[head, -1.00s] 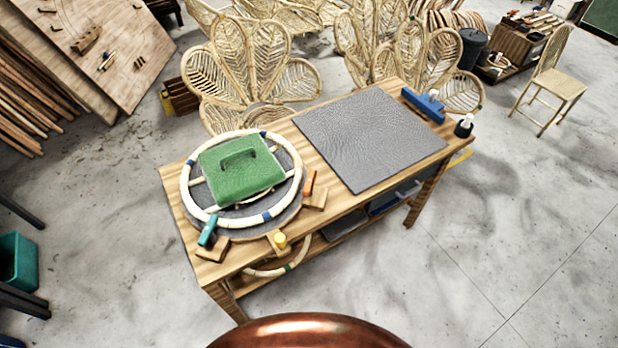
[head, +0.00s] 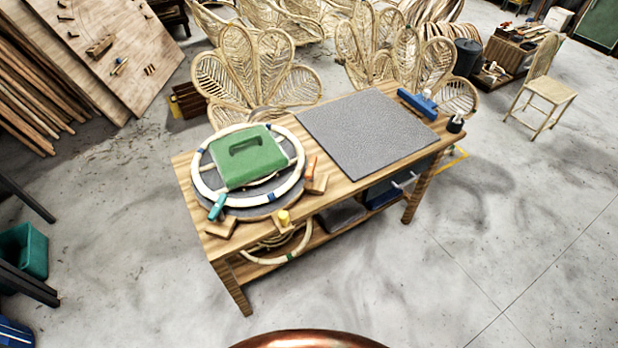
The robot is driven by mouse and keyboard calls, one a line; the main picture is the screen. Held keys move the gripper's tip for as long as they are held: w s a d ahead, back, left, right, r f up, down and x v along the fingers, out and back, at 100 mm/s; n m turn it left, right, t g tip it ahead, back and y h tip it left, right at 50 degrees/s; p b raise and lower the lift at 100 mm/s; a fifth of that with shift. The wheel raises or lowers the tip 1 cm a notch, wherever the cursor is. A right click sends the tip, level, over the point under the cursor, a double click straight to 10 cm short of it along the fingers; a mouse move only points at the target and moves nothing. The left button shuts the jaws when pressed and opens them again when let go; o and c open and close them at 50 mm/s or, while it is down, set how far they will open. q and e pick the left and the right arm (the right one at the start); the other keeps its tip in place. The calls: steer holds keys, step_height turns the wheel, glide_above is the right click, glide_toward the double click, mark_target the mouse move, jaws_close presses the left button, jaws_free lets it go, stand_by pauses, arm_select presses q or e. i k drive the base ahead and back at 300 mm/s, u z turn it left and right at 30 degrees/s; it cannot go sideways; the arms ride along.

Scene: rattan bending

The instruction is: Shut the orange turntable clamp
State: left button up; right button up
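The orange clamp (head: 311,167) stands upright at the right edge of the round grey turntable (head: 248,210), on a small wooden block (head: 317,184). A teal clamp (head: 217,207) leans at the turntable's front left, and a yellow clamp (head: 284,217) is at its front. A cream rattan ring (head: 197,184) with blue bands lies on the turntable. A green block with a handle (head: 247,165) sits over the ring's middle. Neither of my grippers shows in the head view.
The wooden table (head: 385,172) carries a grey textured mat (head: 366,133), a blue tool (head: 418,102) and a dark bottle (head: 455,124). Rattan chairs (head: 257,75) stand behind it. The floor in front and to the right is clear. A teal bin (head: 24,250) is at left.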

mark_target(309, 173)
steer(key=z, duration=2.05)
steer(key=i, duration=1.2)
steer(key=u, duration=2.05)
